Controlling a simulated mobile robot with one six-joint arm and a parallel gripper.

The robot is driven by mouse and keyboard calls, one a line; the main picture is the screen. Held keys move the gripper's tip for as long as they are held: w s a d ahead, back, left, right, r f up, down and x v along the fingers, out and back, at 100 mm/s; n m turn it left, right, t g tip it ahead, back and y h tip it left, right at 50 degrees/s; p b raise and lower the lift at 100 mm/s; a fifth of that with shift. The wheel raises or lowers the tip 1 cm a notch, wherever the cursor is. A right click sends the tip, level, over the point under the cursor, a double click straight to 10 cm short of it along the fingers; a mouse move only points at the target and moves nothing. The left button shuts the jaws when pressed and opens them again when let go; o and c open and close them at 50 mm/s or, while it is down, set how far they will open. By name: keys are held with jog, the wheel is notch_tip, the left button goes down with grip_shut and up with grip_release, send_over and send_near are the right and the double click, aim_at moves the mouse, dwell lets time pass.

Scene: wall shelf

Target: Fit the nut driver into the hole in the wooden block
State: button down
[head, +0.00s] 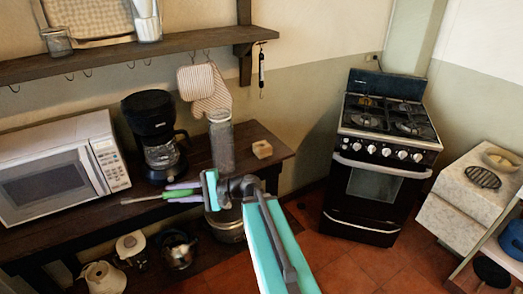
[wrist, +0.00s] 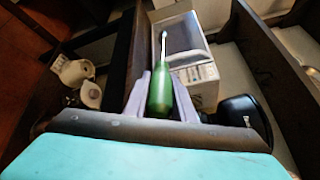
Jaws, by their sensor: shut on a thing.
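My gripper (head: 187,192) is shut on the green handle of the nut driver (head: 177,194), above the front of the dark wooden counter. The driver lies roughly level, its thin metal shaft pointing left in the head view. In the wrist view, the nut driver (wrist: 160,90) sits between the two grey fingers, with its shaft pointing away from the gripper. The wooden block (head: 262,149) is a small, light brown piece on the right part of the counter, to the right of my gripper and apart from it. A dark spot shows on it. The block cannot be made out in the wrist view.
A tall glass jar (head: 222,143) stands between my gripper and the block. A coffee maker (head: 155,130) and a white microwave (head: 60,172) stand further left on the counter (head: 280,150). A wall shelf (head: 130,52) with hooks and hanging mitts is above. A stove (head: 385,150) stands right.

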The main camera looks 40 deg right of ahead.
dwell(0.5)
jog(key=d, duration=0.7)
dwell(0.3)
jog(key=shift+a, duration=0.65)
